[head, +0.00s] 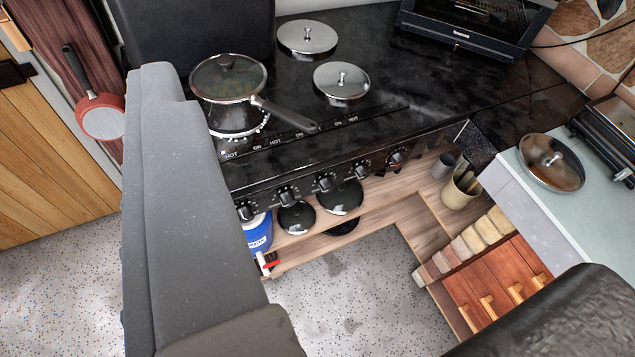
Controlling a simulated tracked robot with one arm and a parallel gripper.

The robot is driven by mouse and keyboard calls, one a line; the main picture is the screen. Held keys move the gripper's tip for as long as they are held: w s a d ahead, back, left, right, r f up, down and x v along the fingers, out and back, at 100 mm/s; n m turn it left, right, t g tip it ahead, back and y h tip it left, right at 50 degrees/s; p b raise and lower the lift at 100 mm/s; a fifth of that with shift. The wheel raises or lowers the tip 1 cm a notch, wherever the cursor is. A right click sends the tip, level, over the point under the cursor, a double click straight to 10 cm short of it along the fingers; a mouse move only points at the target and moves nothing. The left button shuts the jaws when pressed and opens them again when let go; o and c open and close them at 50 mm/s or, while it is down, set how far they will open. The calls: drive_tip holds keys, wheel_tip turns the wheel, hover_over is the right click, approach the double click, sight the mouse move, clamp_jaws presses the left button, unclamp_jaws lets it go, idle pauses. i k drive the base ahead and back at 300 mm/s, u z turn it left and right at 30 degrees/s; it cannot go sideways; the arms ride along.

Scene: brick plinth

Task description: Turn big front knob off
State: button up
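A black stove (330,140) fills the upper middle of the head view. A row of several dark knobs runs along its front edge, from the left knob (245,212) to the right knob (397,157). I cannot tell which is the big front knob or how each is turned. A lidded pot (228,82) stands at the stove's left front, with pale dots around its base; its handle points right. A large grey arm part of mine crosses the left side and hides the stove's left edge. I cannot make out my gripper's fingers.
Two round silver covers (341,82) lie on the stove top. Below the knobs, a wooden shelf (395,205) holds black pans (340,197) and a blue container (259,233). A counter (525,185) with a glass lid stands right. Speckled floor (360,280) is open in front.

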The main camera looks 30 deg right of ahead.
sight(245, 214)
drive_tip(key=z, duration=0.8)
drive_tip(key=k, duration=1.4)
drive_tip(key=u, duration=0.85)
drive_tip(key=i, duration=1)
drive_tip(key=z, duration=0.05)
